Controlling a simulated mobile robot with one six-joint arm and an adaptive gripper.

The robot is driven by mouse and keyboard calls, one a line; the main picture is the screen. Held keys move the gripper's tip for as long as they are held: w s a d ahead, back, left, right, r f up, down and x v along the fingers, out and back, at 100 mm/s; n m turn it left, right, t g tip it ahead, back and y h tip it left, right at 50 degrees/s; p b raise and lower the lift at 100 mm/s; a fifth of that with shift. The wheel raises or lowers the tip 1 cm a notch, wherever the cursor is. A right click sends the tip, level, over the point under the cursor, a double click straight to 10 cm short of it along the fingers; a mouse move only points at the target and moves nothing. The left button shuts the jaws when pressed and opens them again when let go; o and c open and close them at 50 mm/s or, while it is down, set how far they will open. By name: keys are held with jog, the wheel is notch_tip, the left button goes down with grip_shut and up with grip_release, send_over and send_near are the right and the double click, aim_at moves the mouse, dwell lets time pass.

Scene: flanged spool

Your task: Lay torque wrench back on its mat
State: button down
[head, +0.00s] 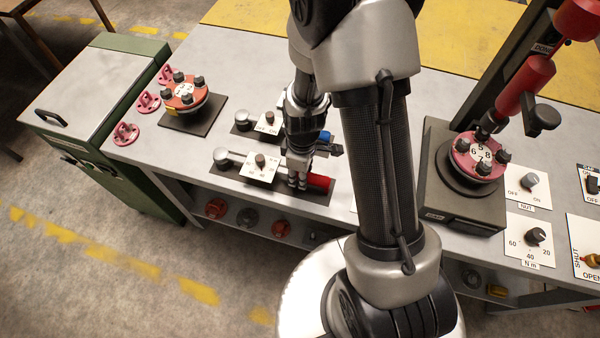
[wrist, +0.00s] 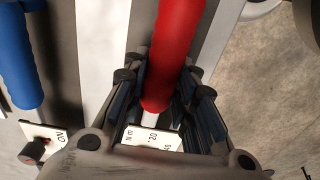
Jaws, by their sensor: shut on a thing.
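The torque wrench has a red handle (head: 319,183) and a grey shaft with a round head (head: 222,160) at its left end. My gripper (head: 298,182) is shut on the wrench near the inner end of the red handle. In the wrist view the red handle (wrist: 175,50) runs up from between the fingers. The wrench is at its dark mat (head: 285,196) on the bench's front edge, roughly lengthwise along it. I cannot tell whether it touches the mat. A white N m dial plate (head: 258,175) stands at the wrench's middle.
A blue-handled tool (head: 330,149) lies on another mat just behind; it also shows in the wrist view (wrist: 20,60). An orange-red flanged part (head: 185,95) stands on a dark plate at left. A spool fixture (head: 450,205) and control plates are at right.

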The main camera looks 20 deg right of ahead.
jog(key=shift+f, duration=0.2)
jog(key=c, duration=1.2)
grip_release()
notch_tip(320, 180, up, 12)
jog(key=shift+s+d+r, duration=0.1)
jog(key=shift+d, duration=0.05)
jog(key=s+r+m+t, duration=0.1)
jog(key=s+r+m, duration=0.2)
jog(key=s+r, duration=0.2)
jog(key=s+r+m+t, duration=0.2)
jog(key=s+r+m, duration=0.2)
jog(key=r, duration=0.3)
jog(key=s+r+m+t, duration=0.1)
jog(key=s+r+m, duration=0.2)
jog(key=s+r, duration=0.2)
jog(key=shift+s+r+m, duration=0.4)
jog(key=shift+r, duration=0.45)
